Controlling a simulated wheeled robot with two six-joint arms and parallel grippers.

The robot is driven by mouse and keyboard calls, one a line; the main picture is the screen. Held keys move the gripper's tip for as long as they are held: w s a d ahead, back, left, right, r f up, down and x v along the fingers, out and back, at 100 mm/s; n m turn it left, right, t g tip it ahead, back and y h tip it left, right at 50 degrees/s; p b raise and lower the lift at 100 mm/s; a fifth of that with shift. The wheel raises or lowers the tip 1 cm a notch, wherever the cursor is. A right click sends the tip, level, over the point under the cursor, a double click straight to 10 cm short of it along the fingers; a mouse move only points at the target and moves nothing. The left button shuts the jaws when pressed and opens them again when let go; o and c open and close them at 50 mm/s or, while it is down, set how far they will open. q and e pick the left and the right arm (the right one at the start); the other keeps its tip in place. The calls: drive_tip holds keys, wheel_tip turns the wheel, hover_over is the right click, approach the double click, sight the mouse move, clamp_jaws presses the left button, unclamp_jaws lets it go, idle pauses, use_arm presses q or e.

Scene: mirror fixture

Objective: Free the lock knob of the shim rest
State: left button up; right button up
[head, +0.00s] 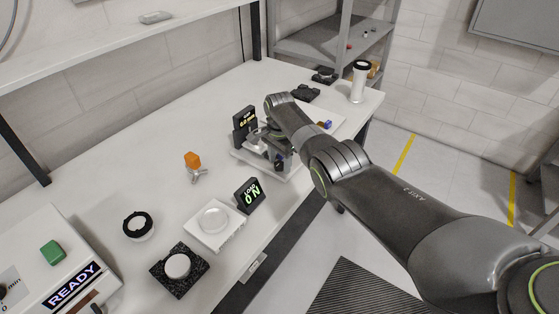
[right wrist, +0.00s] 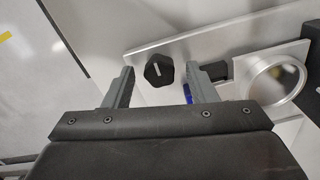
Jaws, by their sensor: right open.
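In the right wrist view a black faceted knob (right wrist: 159,69) with a white line on its face sits on a pale metal bar (right wrist: 200,42). It looks like the lock knob. My right gripper (right wrist: 162,78) is open, with a finger on each side of the knob in the picture and a gap on both sides. I cannot tell how deep the fingertips reach. A round mirror (right wrist: 277,80) in a square metal mount is to the right. In the head view my right gripper (head: 279,152) is over the fixture's pale base plate (head: 291,174) and hides much of it. My left gripper is not in view.
A black display (head: 244,126) stands behind the fixture, and a "LOAD ON" display (head: 249,195) stands in front. An orange-topped piece (head: 193,162) is to the left. A white cylinder (head: 359,82) stands at the far right. The bench's left middle is clear.

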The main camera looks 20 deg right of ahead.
drive_tip(key=c, duration=1)
drive_tip(key=shift+n, duration=0.4)
drive_tip(key=n, duration=0.3)
drive_tip(key=shift+n, duration=0.3)
drive_tip(key=n, duration=0.4)
drive_tip(key=shift+n+p, duration=0.3)
drive_tip(key=shift+p, duration=0.05)
drive_tip(key=n, duration=0.4)
drive_tip(key=shift+n, duration=0.3)
drive_tip(key=shift+a+n, duration=0.1)
drive_tip(key=shift+n, duration=2.1)
